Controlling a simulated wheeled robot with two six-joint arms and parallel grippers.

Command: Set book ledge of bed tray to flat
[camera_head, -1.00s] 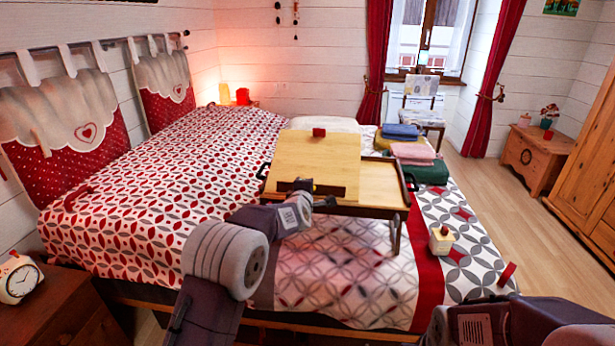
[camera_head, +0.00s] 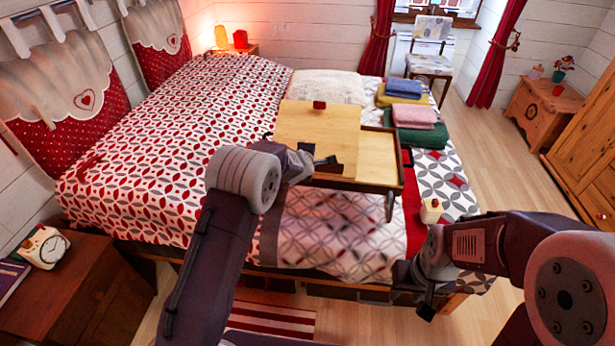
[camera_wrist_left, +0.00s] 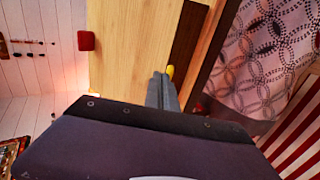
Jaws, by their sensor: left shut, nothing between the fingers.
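The wooden bed tray (camera_head: 382,160) stands on the bed. Its pale book ledge panel (camera_head: 300,122) covers the left part, with a small red piece (camera_head: 319,105) at the far edge. The panel sits above the tray floor; I cannot tell its exact tilt. My left gripper (camera_head: 328,162) is shut and empty at the panel's near edge. In the left wrist view its fingers (camera_wrist_left: 163,88) overlap the edge of the panel (camera_wrist_left: 130,45), beside a dark gap; contact is unclear. A small yellow bit shows at the fingertips. My right gripper (camera_head: 424,303) is low beside the bed's front edge, its jaws unclear.
Folded towels (camera_head: 415,115) lie behind the tray's right side. A small cream box with a red top (camera_head: 431,210) is right of the tray. A nightstand with a clock (camera_head: 43,246) stands at left. Floor at right is open.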

